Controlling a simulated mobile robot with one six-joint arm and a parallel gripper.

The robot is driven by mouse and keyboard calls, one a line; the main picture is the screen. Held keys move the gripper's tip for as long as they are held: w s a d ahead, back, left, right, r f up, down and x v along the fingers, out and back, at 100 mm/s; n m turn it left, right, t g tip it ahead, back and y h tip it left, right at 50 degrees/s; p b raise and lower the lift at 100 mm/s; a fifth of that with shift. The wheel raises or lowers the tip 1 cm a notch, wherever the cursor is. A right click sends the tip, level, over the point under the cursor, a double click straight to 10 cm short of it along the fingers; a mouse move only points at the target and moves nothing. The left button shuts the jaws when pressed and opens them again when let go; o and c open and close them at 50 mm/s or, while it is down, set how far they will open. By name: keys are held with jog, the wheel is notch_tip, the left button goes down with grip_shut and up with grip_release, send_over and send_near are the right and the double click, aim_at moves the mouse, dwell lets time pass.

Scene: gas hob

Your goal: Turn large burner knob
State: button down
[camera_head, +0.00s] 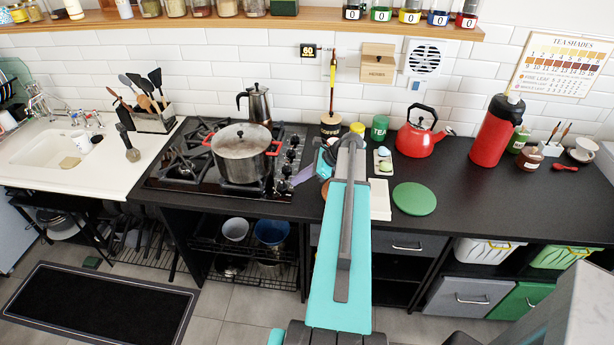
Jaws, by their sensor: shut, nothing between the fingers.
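The gas hob (165,184) is black and set in the dark counter. A column of several dark knobs with light rims (291,154) runs along its right edge. I cannot tell which one is the large burner knob. My gripper (297,179) is at the hob's right edge, by the nearest knobs, pointing left. It is shut with nothing held. It is small in view, and I cannot tell if it touches a knob. My arm hides the counter just right of the hob.
A steel pot (240,152) with red handles stands on the hob, close left of the knobs. A moka pot (258,106) stands behind it. A red kettle (420,138) and a green round mat (414,198) are to the right. The right counter front is clear.

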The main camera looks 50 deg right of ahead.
jog(key=shift+w+a+p, duration=0.3)
jog(key=shift+w+a, duration=0.25)
jog(key=shift+w, duration=0.35)
